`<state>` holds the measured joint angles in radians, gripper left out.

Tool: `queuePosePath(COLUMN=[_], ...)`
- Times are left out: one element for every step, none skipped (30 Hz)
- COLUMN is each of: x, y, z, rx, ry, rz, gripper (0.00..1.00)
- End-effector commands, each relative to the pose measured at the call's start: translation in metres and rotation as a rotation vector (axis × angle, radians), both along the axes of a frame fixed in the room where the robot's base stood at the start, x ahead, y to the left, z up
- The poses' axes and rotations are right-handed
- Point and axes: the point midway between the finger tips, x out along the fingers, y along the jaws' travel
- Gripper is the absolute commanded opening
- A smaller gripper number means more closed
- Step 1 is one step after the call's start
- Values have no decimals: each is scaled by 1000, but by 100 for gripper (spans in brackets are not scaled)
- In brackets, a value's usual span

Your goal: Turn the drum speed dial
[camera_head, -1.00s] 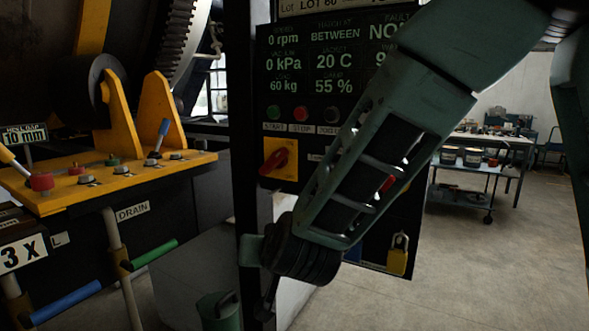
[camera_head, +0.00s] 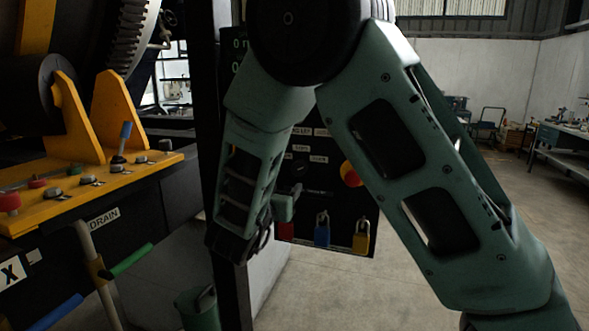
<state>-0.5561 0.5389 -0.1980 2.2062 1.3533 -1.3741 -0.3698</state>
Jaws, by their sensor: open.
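The dark control panel (camera_head: 335,222) stands behind my arm, partly covered by it. A small round black knob (camera_head: 298,169) shows on it between my forearm and upper arm; its label is too small to read, so I cannot tell whether it is the drum speed dial. My gripper (camera_head: 264,238) is at the low end of my forearm, in front of the panel's lower left edge. It is open and seen small and dark against the wrist. It is below and left of the knob, apart from it. The fingertips are hard to make out.
A red and yellow stop button (camera_head: 351,174) and blue (camera_head: 322,229) and yellow (camera_head: 361,236) padlocks are on the panel, close to my arm. A yellow bench (camera_head: 60,205) with levers and buttons stands left. Open floor and a workbench (camera_head: 568,140) lie right.

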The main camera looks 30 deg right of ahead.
Motion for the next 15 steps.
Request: queuePosePath(x=[7,10,15,19,24,28,32,36,41,44,47,51,54,56,59], y=[-10,-15,-21,-26,-31,-38,-43,-48,-53,-57,-62,-67,-70,-73,-77], z=[3,3,3,3,4,3,3,3,3,3,3,3,3,2,2], rx=[-1,-2,-2,-1,-1,-1,-2,-1,-1,0,-1,-1,-1,-1,0], ry=[0,1,2,2,0,2,2,2,2,2,1,0,0,2,1], rz=[-4,-4,-4,-3,-3,-3,-2,-3,-2,-1,-2,-1,-1,-1,-1], gripper=[59,59,59,59,59,59,59,59,59,59,59,59,59,59,59])
